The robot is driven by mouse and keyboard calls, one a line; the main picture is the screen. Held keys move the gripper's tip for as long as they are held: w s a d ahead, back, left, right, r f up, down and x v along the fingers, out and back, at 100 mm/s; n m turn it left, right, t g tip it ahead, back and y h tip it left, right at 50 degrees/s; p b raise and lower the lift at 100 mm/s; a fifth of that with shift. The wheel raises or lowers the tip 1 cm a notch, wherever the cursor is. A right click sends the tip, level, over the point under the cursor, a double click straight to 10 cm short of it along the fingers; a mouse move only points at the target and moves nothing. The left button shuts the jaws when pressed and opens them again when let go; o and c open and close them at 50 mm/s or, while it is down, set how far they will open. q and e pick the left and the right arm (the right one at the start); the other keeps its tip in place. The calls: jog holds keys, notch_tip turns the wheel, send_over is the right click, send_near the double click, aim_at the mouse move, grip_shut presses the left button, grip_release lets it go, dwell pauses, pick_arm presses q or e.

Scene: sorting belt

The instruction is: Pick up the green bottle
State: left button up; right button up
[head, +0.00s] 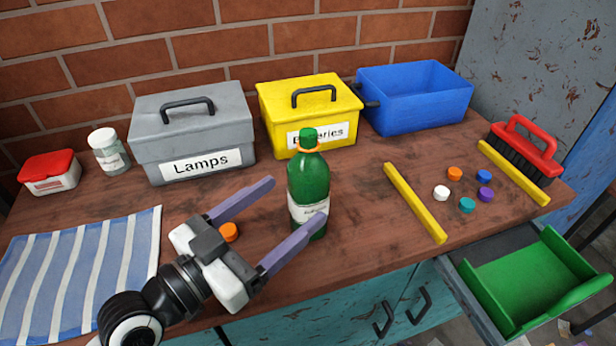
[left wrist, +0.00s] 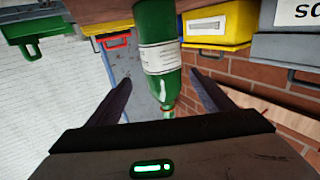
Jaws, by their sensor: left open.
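The green bottle (head: 307,180) with a white label and a green cap stands upright on the wooden bench top, in front of the yellow box. My left gripper (head: 298,200) is open and low, reaching in from the left. One finger ends just left of the bottle; the other crosses in front of its lower right part. In the left wrist view, the bottle (left wrist: 152,25) appears upside down beyond and between the spread fingers (left wrist: 160,84). I cannot tell whether a finger touches it. My right gripper is not in view.
Behind stand a grey Lamps box (head: 190,135), a yellow box (head: 309,110) and a blue bin (head: 415,98). An orange cap (head: 229,232) lies by my left gripper. Yellow bars, several coloured caps and a red brush (head: 525,145) are right; an open green drawer (head: 535,275) is below.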

aim_at(295, 197)
pick_arm(q)
jog(key=x, duration=0.4)
jog(key=shift+r, duration=0.2)
jog(key=shift+w+d, duration=0.35)
jog(key=shift+w, duration=0.1)
jog(key=x, duration=0.5)
jog(key=shift+w+r, duration=0.15)
jog(key=shift+r, duration=0.05)
jog(key=shift+a+p, duration=0.1)
jog(key=shift+p, duration=0.2)
jog(key=c, duration=1.7)
